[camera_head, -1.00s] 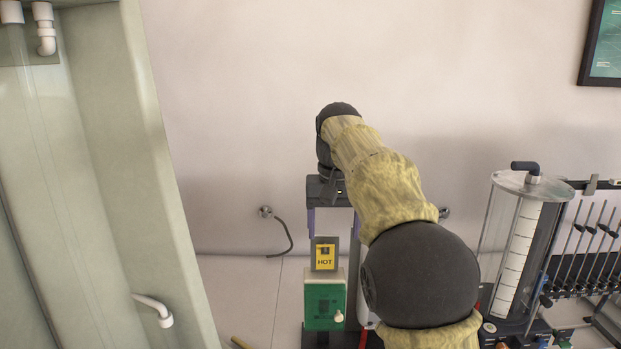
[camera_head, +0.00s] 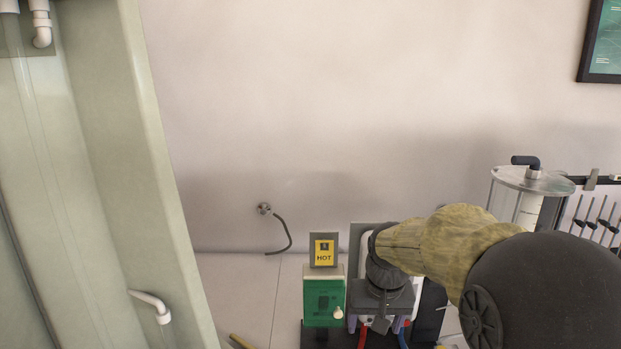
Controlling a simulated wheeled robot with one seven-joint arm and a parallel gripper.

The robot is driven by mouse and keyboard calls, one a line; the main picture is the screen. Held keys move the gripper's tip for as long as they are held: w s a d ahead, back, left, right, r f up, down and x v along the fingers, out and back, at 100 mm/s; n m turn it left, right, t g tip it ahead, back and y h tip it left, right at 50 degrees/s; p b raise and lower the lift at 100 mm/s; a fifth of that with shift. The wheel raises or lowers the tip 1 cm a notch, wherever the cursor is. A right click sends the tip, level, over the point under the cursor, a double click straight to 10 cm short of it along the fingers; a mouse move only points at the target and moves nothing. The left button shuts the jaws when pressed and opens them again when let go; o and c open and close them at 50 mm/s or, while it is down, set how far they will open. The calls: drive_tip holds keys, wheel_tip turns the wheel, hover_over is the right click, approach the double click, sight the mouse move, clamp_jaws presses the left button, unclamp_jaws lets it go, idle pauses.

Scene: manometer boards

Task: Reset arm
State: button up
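My arm, with a yellowish sleeve and dark joints, reaches in from the lower right. My gripper (camera_head: 383,322) hangs at its end, pointing down, low in the picture. I see nothing clearly held, though the fingertips are partly hidden against the apparatus behind. The gripper is just right of a green box (camera_head: 323,303) with a yellow HOT sign (camera_head: 324,252) above it; I cannot tell whether they touch.
A tall pale green panel (camera_head: 130,180) with white pipes fills the left. A clear cylinder (camera_head: 530,185) and a row of tubes (camera_head: 597,220) stand at right, partly behind my arm. A wall fitting with a cable (camera_head: 280,228) is behind.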

drive_tip(key=s+d+f, duration=0.2)
drive_tip(key=s+f, duration=0.8)
drive_tip(key=s, duration=0.3)
drive_tip(key=shift+s+d+t+b, duration=0.15)
drive_tip(key=shift+d+t+b, duration=0.15)
drive_tip(key=shift+d+b, duration=0.05)
drive_tip(key=shift+a, duration=0.1)
idle(0.9)
